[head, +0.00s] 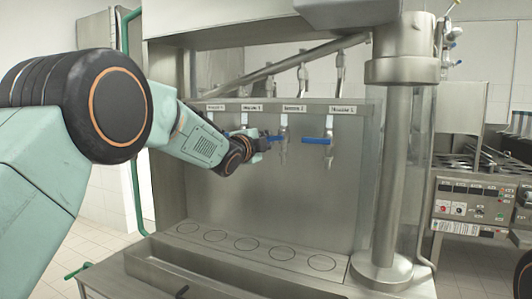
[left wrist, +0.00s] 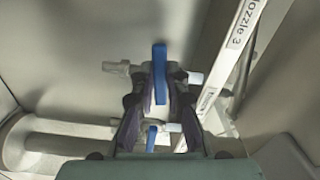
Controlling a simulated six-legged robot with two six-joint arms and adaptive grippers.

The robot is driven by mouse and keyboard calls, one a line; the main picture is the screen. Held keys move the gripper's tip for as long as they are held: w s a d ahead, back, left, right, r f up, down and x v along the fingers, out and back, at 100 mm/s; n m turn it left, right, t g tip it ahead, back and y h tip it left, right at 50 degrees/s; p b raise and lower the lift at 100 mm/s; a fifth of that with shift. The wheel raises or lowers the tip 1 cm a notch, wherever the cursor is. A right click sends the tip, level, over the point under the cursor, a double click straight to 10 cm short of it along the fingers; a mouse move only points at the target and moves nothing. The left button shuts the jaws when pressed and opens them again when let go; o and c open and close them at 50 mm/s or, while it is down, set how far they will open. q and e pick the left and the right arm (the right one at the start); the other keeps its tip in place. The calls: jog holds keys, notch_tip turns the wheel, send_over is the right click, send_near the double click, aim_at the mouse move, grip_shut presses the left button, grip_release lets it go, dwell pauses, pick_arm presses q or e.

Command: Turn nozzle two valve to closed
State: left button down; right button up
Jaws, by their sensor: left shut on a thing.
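The nozzle two valve (head: 284,131) hangs under the label that seems to read Nozzle 2 (head: 294,108) on the steel panel. Its blue handle (head: 275,138) points left, roughly level. My left gripper (head: 264,142) reaches in from the left and is shut on this handle. In the left wrist view, the blue handle (left wrist: 160,72) stands between the dark fingers of my left gripper (left wrist: 160,100); the fingers hide part of it. My right gripper is out of view.
The nozzle one valve with its blue handle (head: 316,141) is close on the right. Another blue handle (left wrist: 152,138) shows beyond the fingers. A thick steel column (head: 400,170) stands farther right. The drip tray (head: 190,250) below is empty.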

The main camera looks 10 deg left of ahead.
pick_arm(q)
jog(key=shift+r+m+b, duration=0.5)
jog(key=shift+m+b, duration=0.2)
jog(key=shift+m, duration=0.3)
jog(key=c, duration=1.3)
grip_release()
jog(key=shift+d+f, duration=0.1)
jog(key=shift+d, duration=0.05)
jog(key=shift+c, duration=0.2)
jog(key=shift+f, duration=0.1)
jog(key=s+a, duration=0.2)
jog(key=s, duration=1)
jog(key=shift+a, duration=0.25)
